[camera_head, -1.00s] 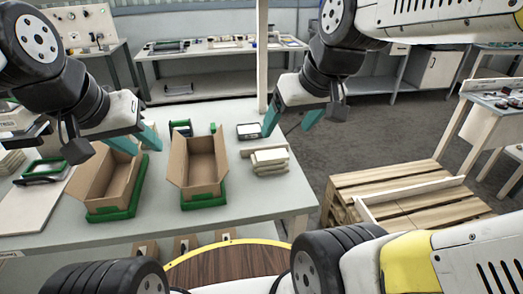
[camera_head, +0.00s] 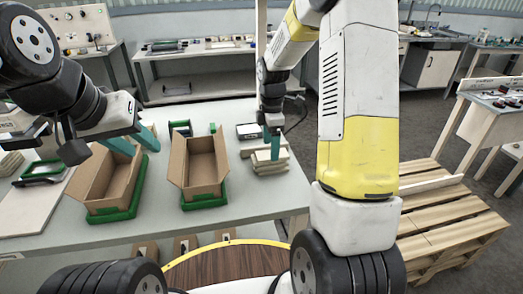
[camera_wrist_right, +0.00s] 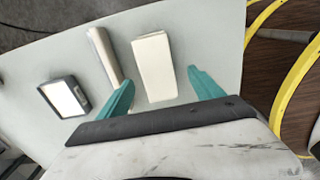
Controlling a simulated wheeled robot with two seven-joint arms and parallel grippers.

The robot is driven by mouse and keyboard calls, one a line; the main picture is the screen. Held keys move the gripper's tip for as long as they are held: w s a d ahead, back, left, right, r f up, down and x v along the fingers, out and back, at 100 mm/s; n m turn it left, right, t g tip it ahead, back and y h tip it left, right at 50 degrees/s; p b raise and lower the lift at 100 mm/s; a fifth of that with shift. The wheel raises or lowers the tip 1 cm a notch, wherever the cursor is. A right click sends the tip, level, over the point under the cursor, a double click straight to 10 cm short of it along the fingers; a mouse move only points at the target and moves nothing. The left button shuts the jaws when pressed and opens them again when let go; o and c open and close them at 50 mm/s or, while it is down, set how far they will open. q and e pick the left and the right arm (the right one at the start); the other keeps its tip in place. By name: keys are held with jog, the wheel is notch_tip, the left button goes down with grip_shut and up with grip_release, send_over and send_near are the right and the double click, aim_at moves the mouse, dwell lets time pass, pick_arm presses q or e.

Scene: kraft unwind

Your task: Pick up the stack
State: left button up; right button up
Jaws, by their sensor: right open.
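The stack (camera_head: 268,168) is a small pile of pale cream pieces near the right end of the grey table. My right gripper (camera_head: 274,150) hangs fingers down over it. In the right wrist view the pale top of the stack (camera_wrist_right: 154,62) shows between the spread teal fingers of my right gripper (camera_wrist_right: 161,78), which is open and empty. Whether the fingertips reach down beside the stack cannot be told. My left gripper (camera_head: 135,142) has its teal fingers apart over the left cardboard box (camera_head: 105,185) and holds nothing visible.
A pale bar (camera_wrist_right: 105,57) lies close beside the stack. A dark-framed device (camera_wrist_right: 66,97) with a white face is further off. A second open cardboard box (camera_head: 200,165) stands on a green tray, left of the stack. A wooden pallet (camera_head: 450,225) is on the floor at right.

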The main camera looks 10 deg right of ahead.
aim_at(270, 161)
jog(key=f, duration=0.7)
jog(key=shift+w+f, duration=0.1)
jog(key=shift+w, duration=0.3)
jog(key=shift+c, duration=0.5)
